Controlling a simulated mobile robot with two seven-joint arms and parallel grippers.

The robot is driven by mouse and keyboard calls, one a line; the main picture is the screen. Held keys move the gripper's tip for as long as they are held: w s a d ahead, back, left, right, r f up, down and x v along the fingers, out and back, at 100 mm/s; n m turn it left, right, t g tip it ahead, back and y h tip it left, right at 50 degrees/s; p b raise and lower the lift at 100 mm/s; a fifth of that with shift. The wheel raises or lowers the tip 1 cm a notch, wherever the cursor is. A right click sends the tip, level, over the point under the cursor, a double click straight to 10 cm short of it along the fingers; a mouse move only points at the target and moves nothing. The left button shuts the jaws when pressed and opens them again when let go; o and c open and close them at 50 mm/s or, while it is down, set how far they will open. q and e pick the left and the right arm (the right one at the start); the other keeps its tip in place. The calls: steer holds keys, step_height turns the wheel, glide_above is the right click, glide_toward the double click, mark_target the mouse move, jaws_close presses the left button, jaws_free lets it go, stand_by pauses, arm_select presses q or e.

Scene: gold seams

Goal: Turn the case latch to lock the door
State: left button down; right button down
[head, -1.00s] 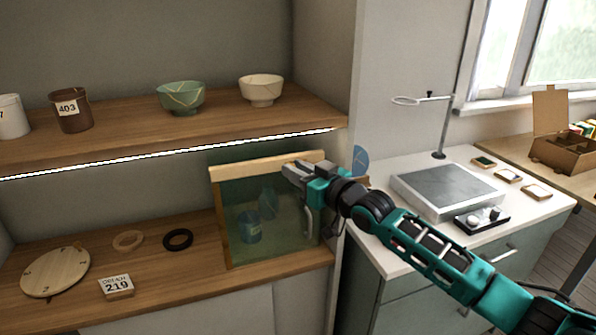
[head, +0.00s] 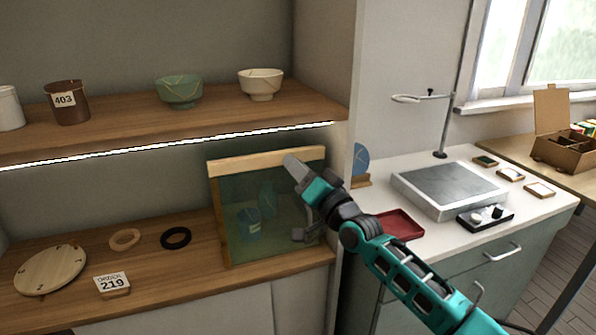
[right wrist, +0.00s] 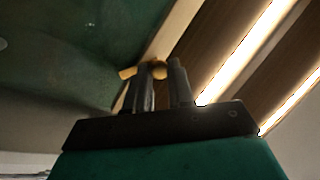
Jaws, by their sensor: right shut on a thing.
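The display case (head: 235,165) stands on the lower shelf, with a pale wooden top rail and a green-tinted glass door that looks closed. Blue vessels show dimly through the glass. My right gripper (head: 290,162) is at the upper right of the case front, just under the top rail. In the right wrist view, a small brass-coloured latch (right wrist: 158,70) sits at my right gripper's fingertips (right wrist: 162,72), which are shut on it. Its bar points to the left in that view. In the head view the latch is hidden behind the fingers. My left gripper is not in view.
The upper shelf (head: 215,128), with bowls and jars, overhangs the case. A round wooden board (head: 50,270), two rings and a 219 card (head: 112,284) lie left of the case. A wall edge stands close right; beyond it are a red tray (head: 402,225) and a scale (head: 450,188).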

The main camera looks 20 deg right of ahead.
steer(key=shift+a+f+m+t+h+b, duration=0.1)
steer(key=shift+m+t+h, duration=0.35)
steer(key=shift+m+h, duration=1.15)
steer(key=shift+a+m+t+h+b, duration=0.1)
steer(key=shift+m+t+h, duration=0.3)
steer(key=shift+m, duration=2.35)
steer(key=shift+a+f+m+t+h+b, duration=0.1)
steer(key=shift+m+t+h, duration=0.35)
steer(key=shift+m+h, duration=1.15)
steer(key=shift+m+y, duration=0.6)
steer(key=shift+m, duration=0.15)
steer(key=c, duration=1.3)
jaws_free()
